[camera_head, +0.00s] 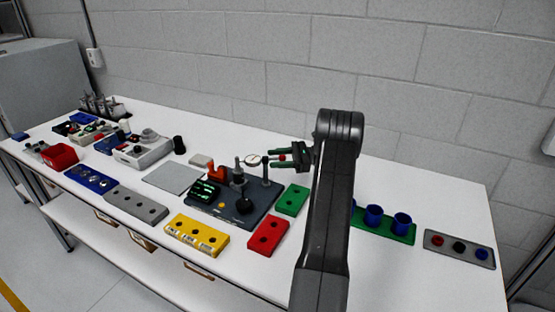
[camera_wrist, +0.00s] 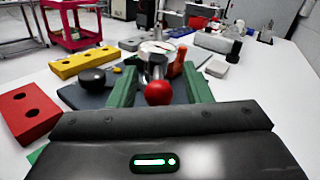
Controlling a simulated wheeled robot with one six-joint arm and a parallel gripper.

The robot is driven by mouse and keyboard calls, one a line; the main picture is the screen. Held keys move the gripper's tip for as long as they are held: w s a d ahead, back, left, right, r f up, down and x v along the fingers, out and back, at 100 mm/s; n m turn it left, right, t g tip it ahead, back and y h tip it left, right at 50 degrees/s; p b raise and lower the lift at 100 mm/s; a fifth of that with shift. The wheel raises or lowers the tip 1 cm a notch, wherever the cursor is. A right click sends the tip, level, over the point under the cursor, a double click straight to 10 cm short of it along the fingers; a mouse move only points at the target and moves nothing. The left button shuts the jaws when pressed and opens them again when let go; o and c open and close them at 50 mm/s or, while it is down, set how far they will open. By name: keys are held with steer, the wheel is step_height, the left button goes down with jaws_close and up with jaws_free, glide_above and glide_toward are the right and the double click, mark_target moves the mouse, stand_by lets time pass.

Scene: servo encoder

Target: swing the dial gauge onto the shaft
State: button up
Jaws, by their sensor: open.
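The dial gauge (camera_head: 253,160) has a round white face and sits by an upright post (camera_head: 265,170) on a dark fixture plate (camera_head: 262,205). A grey upright shaft (camera_head: 238,173) stands left of it. In the wrist view the gauge face (camera_wrist: 157,48) is just beyond a red ball knob (camera_wrist: 158,93). My gripper (camera_head: 276,157) reaches in from the right with green fingers, open. In the wrist view its fingers (camera_wrist: 158,72) stand either side of the red ball. Whether they touch it cannot be told. The ball partly hides the gauge's mount.
The fixture also carries a black knob (camera_head: 243,206), an orange-red bracket (camera_head: 216,173) and a green-black block (camera_head: 205,191). Green (camera_head: 292,200), red (camera_head: 268,235) and yellow (camera_head: 196,235) blocks lie close around it. Blue cups (camera_head: 402,223) stand right, beyond my arm. A grey flat plate (camera_head: 173,178) lies left.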

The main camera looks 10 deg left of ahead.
steer(key=v, duration=0.7)
steer(key=shift+d+b, duration=0.3)
steer(key=shift+a, duration=0.1)
